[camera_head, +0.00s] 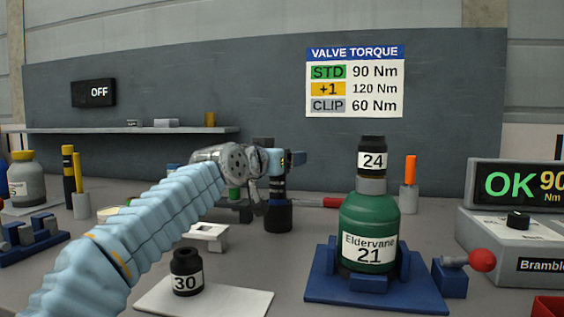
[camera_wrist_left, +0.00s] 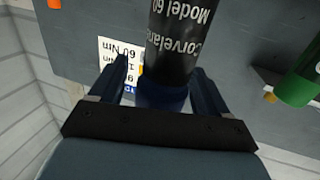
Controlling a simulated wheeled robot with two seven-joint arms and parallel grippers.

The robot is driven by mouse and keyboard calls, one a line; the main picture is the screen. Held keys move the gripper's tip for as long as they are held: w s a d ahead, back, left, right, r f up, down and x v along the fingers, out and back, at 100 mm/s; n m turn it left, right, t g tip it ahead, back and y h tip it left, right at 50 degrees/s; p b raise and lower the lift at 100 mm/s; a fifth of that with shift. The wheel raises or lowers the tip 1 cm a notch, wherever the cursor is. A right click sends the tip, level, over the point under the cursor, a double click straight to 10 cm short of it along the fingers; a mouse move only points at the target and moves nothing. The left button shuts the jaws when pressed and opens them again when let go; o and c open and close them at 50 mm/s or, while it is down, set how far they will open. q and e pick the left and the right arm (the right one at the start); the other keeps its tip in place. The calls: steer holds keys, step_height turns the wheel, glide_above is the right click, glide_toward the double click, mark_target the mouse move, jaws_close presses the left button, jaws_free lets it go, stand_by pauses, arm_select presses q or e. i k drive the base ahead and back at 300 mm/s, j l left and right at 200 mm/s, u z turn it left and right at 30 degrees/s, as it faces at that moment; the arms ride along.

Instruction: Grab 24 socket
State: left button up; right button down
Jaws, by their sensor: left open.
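The black 24 socket (camera_head: 373,153) sits upright on top of the green Eldervane 21 cylinder (camera_head: 368,225), right of centre in the head view. The cylinder stands in a blue cradle (camera_head: 325,287). My left gripper (camera_head: 286,160) is open, to the left of the 24 socket and apart from it. In the left wrist view, a black tool body marked Corvelan Model 60 (camera_wrist_left: 180,45) stands between the open fingers. In the head view, a dark upright tool (camera_head: 278,210) stands under the gripper. My right gripper is not in view.
A black 30 socket (camera_head: 187,272) stands on a white mat (camera_head: 235,300). A grey box with an OK display (camera_head: 515,225) is at the right. A red-knobbed clamp (camera_head: 482,260) sits beside the cradle. An orange-topped post (camera_head: 410,170) stands behind. A torque sign (camera_head: 355,82) hangs on the wall.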

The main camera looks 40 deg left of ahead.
mark_target(372, 159)
steer(key=k+l, duration=0.2)
steer(key=k, duration=0.3)
steer(key=k+l, duration=0.25)
steer(key=k, duration=0.2)
steer(key=k+l, duration=0.2)
steer(key=k, duration=0.3)
steer(key=k+l, duration=0.2)
steer(key=k, duration=0.25)
